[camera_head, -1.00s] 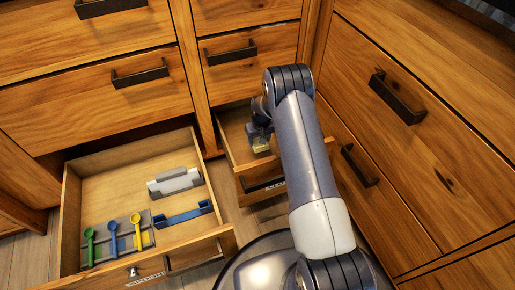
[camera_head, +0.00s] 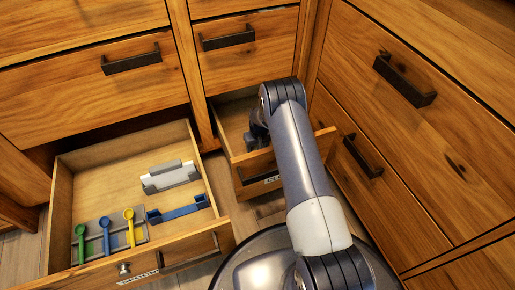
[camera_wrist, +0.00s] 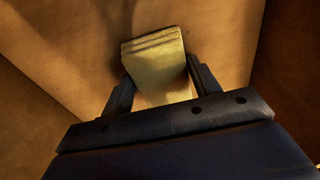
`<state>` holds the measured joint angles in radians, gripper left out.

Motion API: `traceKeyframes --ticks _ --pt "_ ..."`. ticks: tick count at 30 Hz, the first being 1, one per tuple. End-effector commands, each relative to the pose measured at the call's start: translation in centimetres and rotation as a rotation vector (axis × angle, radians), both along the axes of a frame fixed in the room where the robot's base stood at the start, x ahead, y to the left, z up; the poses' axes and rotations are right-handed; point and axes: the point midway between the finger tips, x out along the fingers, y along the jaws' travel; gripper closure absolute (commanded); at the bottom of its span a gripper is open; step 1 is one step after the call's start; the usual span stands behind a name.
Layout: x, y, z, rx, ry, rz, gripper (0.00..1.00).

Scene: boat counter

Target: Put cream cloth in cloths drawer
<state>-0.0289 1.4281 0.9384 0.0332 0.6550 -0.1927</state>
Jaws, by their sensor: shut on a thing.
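The cream cloth (camera_wrist: 155,55) is a folded, yellowish bundle in the wrist view. My gripper (camera_wrist: 160,80) is shut on it, with one finger on each side. Wooden drawer walls and floor surround the cloth there; I cannot tell whether it touches the floor. In the head view my gripper (camera_head: 258,133) reaches down inside the small open drawer (camera_head: 236,149) at the centre, and the cloth is hidden there. That drawer has a label on its front, too small to read, and my arm covers part of it.
A wider open drawer (camera_head: 98,165) at the left holds green, blue and yellow spoons (camera_head: 105,240), a blue holder (camera_head: 178,209) and a grey-white block (camera_head: 170,177). Closed drawers with dark handles (camera_head: 404,82) stand close on the right and above.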

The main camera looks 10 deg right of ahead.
Motion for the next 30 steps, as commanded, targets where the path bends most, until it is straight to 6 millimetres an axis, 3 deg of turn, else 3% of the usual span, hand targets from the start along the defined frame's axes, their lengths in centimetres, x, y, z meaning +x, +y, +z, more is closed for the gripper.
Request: traceKeyframes --ticks 7,8,15,24,30 --pt "0.0 0.0 -0.3 0.0 0.001 0.0 0.6" --pt "0.0 0.0 -0.2 0.0 0.001 0.0 0.39" --pt "0.0 0.0 -0.2 0.0 0.001 0.0 0.2" --pt "0.0 0.0 0.2 0.0 0.0 0.0 0.2" --pt "-0.3 -0.1 3.6 0.0 -0.001 0.0 0.2"
